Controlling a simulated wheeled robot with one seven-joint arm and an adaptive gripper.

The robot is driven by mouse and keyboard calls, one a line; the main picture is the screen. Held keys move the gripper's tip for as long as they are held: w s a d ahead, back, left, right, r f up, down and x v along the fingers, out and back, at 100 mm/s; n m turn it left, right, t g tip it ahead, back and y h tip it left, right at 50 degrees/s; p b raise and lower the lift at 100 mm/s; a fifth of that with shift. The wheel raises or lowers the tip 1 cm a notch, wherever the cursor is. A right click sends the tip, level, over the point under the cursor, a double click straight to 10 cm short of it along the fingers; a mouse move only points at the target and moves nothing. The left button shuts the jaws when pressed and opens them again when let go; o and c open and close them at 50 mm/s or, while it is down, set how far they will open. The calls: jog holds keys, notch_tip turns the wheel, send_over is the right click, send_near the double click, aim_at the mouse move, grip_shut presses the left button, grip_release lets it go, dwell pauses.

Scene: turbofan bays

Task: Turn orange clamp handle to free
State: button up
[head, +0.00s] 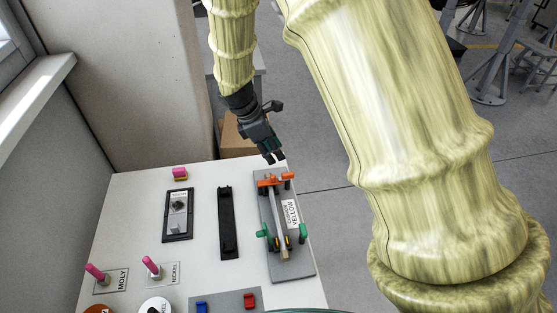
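The orange clamp (270,181) sits at the far end of a grey plate (294,268) on the white table, with an orange handle (288,176) at its right side. A pale bar runs from the clamp toward the near end of the plate, where green handles (302,232) show on both sides. My gripper (274,158) is just above and beyond the orange clamp in the picture, pointing down toward it. Its dark fingertips look apart, with nothing visible between them. I cannot tell the exact height of the gripper over the handle.
A label reading YELLOW (292,213) lies on the plate. Left of it are a black rail (228,225), a framed switch panel (178,214) and a pink-topped block (180,173). Pink pegs (151,266), blue and red blocks (250,300) are nearer. A pillar (120,70) stands behind the table.

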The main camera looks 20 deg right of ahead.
aim_at(288, 174)
jog(key=p+x, duration=0.1)
jog(key=x, duration=0.1)
jog(key=p+x, duration=0.1)
jog(key=x, duration=0.2)
jog(key=s+p+x, duration=0.1)
jog(key=x, duration=0.2)
jog(key=shift+d, duration=0.15)
jog(key=shift+w+d+f, duration=0.1)
jog(key=shift+d+f, duration=0.05)
jog(key=shift+f, duration=0.3)
jog(key=shift+w+d+f, duration=0.1)
jog(key=shift+f, duration=0.3)
jog(key=shift+s+d+f, duration=0.1)
jog(key=shift+s+f, duration=0.05)
jog(key=shift+s, duration=0.05)
grip_shut()
